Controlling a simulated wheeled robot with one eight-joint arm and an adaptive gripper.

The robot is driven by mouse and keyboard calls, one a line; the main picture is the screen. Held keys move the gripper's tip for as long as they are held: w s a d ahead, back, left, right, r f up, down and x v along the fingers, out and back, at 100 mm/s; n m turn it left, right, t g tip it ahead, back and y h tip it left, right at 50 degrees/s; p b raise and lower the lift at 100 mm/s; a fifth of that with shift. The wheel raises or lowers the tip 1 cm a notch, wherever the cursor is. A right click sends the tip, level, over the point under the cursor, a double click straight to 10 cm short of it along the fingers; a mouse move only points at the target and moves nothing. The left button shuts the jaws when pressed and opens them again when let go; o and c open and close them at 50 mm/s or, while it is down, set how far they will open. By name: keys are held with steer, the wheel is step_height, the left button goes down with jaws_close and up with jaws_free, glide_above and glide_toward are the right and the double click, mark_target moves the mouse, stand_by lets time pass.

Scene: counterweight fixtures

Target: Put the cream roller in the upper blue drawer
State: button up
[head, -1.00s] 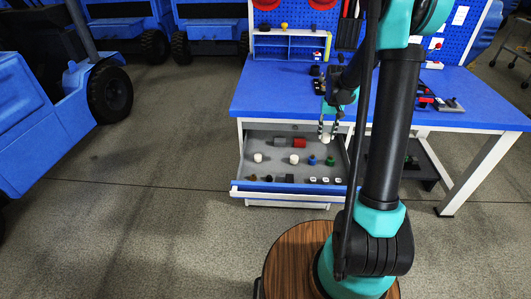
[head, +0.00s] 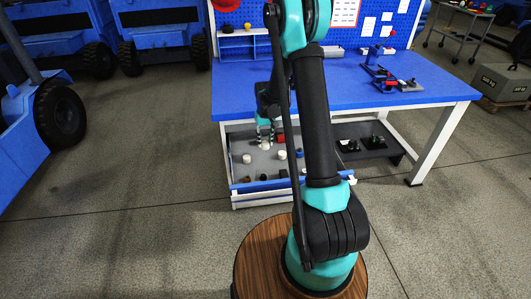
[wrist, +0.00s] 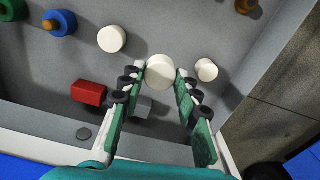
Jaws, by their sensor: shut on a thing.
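My gripper (wrist: 160,85) is shut on a cream roller (wrist: 160,72), a short pale cylinder between the fingertips. In the head view my gripper (head: 265,137) holds it over the open upper blue drawer (head: 250,187), towards the back left. I cannot tell whether the roller touches the drawer floor. Two similar pale rollers stand in the drawer, one to the left (wrist: 111,39) and one to the right (wrist: 206,70) of the held one in the wrist view. My arm hides the drawer's right part in the head view.
A red block (wrist: 88,93) lies near the gripper. A blue roller (wrist: 60,23) and a green one (wrist: 12,9) stand farther off. The drawer's walls and the blue worktop (head: 340,85) bound the space.

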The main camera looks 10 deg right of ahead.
steer(key=shift+f, duration=3.45)
steer(key=shift+f, duration=0.15)
steer(key=o, duration=1.2)
steer(key=shift+c, duration=0.2)
